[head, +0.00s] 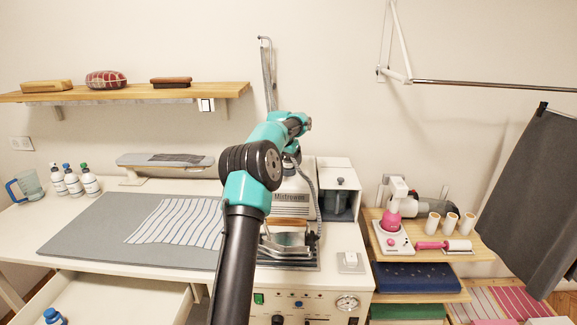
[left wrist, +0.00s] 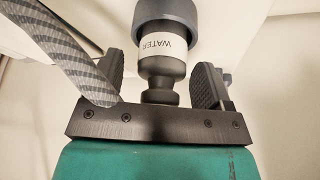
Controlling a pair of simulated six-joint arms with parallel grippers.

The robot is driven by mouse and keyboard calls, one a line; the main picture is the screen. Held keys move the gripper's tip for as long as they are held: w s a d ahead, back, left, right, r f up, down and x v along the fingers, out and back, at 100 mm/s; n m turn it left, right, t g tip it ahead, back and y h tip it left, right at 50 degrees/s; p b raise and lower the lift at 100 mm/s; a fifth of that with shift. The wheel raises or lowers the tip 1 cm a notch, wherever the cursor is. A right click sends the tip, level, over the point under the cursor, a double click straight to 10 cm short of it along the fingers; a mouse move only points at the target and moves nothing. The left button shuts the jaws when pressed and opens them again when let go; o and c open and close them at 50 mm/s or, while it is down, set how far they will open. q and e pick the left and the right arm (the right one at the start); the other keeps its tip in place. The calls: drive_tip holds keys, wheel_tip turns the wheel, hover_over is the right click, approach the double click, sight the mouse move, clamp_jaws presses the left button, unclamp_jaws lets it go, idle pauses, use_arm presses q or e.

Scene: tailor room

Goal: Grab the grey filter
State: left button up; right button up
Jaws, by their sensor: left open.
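In the left wrist view a dark grey, cylinder-like piece with a white WATER label (left wrist: 163,44) looks like the grey filter. It has a narrower neck and a wider grey part at the top edge. My left gripper (left wrist: 160,78) is open, with one finger on each side of this piece and gaps between. In the head view my left arm rises in the middle and hides its gripper. A grey container (head: 340,200) stands in the open white box beside the Mistrowen machine (head: 292,197). I cannot tell whether it is the same piece. My right gripper is not in view.
A grey braided hose (left wrist: 68,52) passes close to the left finger. An iron (head: 288,240) sits on the machine's front. A striped cloth (head: 180,222) lies on a grey mat (head: 90,240). A wooden shelf (head: 222,91) hangs at the back left.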

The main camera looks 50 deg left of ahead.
use_arm(q)
drive_tip(key=shift+c, duration=0.2)
idle(0.3)
drive_tip(key=c, duration=1)
drive_tip(key=shift+r, duration=0.1)
drive_tip(key=shift+r, duration=1.65)
drive_tip(key=s+d+r, duration=0.1)
drive_tip(key=s+d, duration=0.9)
drive_tip(key=d, duration=0.2)
drive_tip(key=shift+s+r, duration=0.2)
drive_tip(key=shift+s, duration=0.1)
